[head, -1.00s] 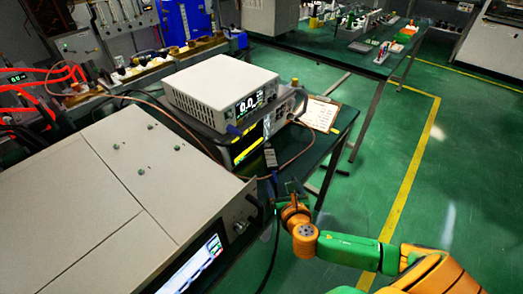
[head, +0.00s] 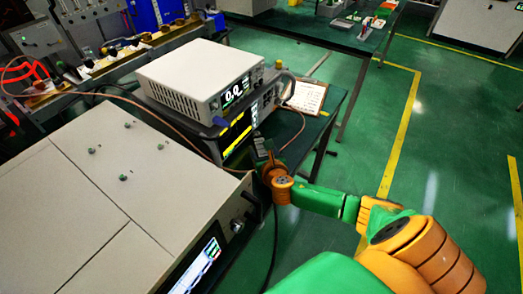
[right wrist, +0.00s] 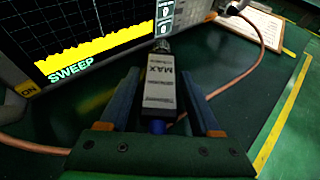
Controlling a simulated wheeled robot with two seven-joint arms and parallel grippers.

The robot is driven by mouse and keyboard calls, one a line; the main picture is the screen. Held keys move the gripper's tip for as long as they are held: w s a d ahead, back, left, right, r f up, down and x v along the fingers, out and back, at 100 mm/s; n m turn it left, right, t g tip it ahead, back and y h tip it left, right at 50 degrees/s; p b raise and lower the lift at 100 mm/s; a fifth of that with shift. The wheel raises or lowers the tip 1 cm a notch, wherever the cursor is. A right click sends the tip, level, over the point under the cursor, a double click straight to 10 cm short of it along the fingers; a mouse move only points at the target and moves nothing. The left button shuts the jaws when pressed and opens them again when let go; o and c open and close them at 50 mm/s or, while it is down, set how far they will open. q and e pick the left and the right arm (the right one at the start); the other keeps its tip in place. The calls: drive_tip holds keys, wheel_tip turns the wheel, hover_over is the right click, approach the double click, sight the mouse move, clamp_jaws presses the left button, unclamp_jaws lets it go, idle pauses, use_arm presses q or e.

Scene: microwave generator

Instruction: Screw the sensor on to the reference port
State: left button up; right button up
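The sensor (right wrist: 161,88) is a small grey box marked MAX, with a metal connector at its far end and a blue part at its near end. It also shows in the head view (head: 262,148), by the front of the analyser. My right gripper (right wrist: 160,80) is open around it, one finger on each side with narrow gaps. It also shows in the head view (head: 266,163). I cannot tell whether the metal connector touches the analyser's front. The white meter (head: 196,75) reads 0.0. I cannot make out its reference port clearly. My left gripper is out of view.
The analyser (right wrist: 75,45) with a yellow SWEEP trace stands under the meter. A copper cable (right wrist: 258,45) loops beside the sensor. A large beige instrument (head: 85,190) fills the left front. A clipboard (head: 308,96) lies behind on the green bench. Open floor is to the right.

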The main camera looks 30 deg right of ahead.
clamp_jaws()
